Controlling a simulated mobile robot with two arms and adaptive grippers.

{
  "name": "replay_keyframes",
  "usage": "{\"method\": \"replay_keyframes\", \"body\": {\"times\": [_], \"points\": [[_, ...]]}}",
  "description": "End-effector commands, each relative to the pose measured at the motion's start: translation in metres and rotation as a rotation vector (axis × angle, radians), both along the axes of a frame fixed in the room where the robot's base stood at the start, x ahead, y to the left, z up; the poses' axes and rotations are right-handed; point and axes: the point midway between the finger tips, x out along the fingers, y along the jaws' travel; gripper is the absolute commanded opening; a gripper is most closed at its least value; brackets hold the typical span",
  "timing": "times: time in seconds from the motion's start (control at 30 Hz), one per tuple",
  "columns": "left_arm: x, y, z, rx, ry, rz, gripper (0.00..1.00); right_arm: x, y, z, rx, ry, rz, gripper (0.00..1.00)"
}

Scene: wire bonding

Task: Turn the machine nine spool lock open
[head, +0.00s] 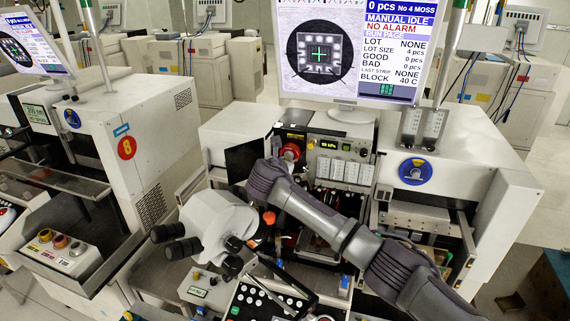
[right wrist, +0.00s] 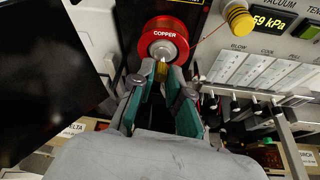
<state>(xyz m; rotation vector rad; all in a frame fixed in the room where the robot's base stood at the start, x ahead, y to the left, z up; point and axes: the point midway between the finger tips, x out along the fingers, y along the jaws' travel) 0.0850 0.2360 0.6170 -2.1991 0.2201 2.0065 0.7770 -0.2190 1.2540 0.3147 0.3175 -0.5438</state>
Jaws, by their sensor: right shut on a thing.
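The red copper wire spool (right wrist: 164,42) is mounted on the machine's front panel, its silver hub facing me. It also shows in the head view (head: 291,151), just above my right wrist. A small brass-coloured piece, apparently the spool lock (right wrist: 161,71), sits at the lower edge of the hub. My right gripper (right wrist: 162,76) has its two green-sided fingers closed on this piece from both sides. Its exact turn angle is hard to tell. My left gripper is in neither view.
A microscope (head: 215,225) stands left of my right arm, close to it. A monitor (head: 350,45) is above the machine. A yellow knob (right wrist: 238,18) and a pressure display (right wrist: 271,20) are right of the spool. A dark panel (right wrist: 50,75) is on the left. Machine eight (head: 125,147) stands further left.

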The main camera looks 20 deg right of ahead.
Motion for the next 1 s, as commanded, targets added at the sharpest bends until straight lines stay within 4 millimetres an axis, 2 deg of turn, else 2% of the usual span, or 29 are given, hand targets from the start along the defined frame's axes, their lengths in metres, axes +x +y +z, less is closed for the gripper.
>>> {"method": "replay_keyframes", "body": {"times": [0.03,0.17,0.57,0.67,1.0], "points": [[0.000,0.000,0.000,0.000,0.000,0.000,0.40,0.000,0.000,-0.002,0.001,0.003,0.000,0.21],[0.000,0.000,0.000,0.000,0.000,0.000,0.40,0.000,0.000,-0.001,0.001,0.002,0.000,0.41],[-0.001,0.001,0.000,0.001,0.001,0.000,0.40,-0.005,0.003,0.002,0.002,0.000,0.001,0.41],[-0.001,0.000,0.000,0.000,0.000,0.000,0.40,-0.016,0.010,0.007,0.002,-0.002,0.003,0.41],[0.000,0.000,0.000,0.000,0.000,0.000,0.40,-0.074,0.042,0.033,0.002,0.000,0.004,0.41]]}}
